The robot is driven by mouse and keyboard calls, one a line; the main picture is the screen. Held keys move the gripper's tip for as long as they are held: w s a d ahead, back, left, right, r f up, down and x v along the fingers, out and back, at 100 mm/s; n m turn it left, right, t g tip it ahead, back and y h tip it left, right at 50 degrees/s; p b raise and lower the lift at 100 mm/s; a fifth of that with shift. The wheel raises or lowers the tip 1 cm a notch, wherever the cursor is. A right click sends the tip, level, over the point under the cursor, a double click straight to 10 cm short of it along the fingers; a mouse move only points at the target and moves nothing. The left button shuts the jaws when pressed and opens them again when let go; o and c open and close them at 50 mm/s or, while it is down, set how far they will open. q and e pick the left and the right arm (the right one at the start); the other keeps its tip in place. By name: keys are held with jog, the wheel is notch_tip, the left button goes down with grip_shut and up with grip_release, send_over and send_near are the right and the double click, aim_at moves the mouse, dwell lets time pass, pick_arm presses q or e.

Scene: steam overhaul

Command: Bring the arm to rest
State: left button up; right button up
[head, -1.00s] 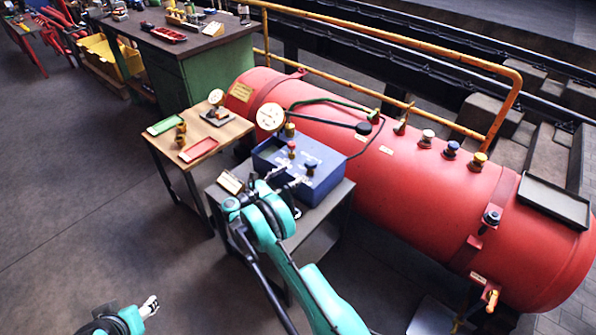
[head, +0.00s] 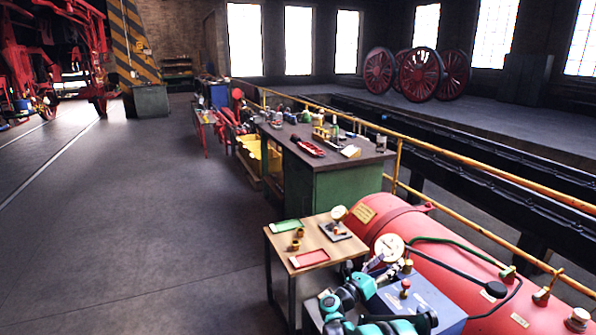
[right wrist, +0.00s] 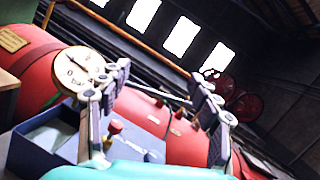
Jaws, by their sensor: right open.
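My right gripper (head: 385,269) is open and empty at the left side of the blue box (head: 428,300), just below the round white gauge (head: 389,247). My teal right arm comes in from the bottom edge. In the right wrist view the two fingers (right wrist: 160,80) stand wide apart with nothing between them. Behind them in that view are the gauge (right wrist: 78,70) on the left, the blue box (right wrist: 45,148) and the red tank (right wrist: 150,112). Whether the gripper touches the box cannot be told. My left gripper is not in view.
A small wooden-topped table (head: 343,252) with a green tray (head: 286,226), a red tray (head: 309,258) and brass fittings stands close by on the left. A green workbench (head: 335,190) is behind it. A yellow rail (head: 460,158) runs behind the red tank (head: 385,215). The floor on the left is clear.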

jog(key=a+r+n+t+y, duration=0.35)
jog(key=r+n, duration=0.25)
jog(key=r, duration=0.2)
jog(key=a+r+n+t+y, duration=0.35)
jog(key=r+n, duration=0.25)
jog(key=r, duration=0.2)
jog(key=s+a+r+n+y, duration=0.5)
jog(key=s+a+n+y, duration=0.4)
jog(key=n, duration=0.6)
jog(key=s+d+f+n+g, duration=0.1)
jog(key=s+f+n+g, duration=0.2)
jog(key=s, duration=0.8)
jog(key=s+d+f+n+g, duration=0.1)
jog(key=s+f+n+g, duration=0.3)
jog(key=s+f+n, duration=0.3)
jog(key=s+d+f+n+g+y, duration=0.1)
jog(key=s+f+n+g, duration=0.3)
jog(key=s+f, duration=0.7)
jog(key=s+n, duration=0.2)
jog(key=s, duration=0.2)
jog(key=shift+s+f, duration=0.25)
jog(key=shift+f, duration=0.05)
jog(key=shift+d, duration=0.1)
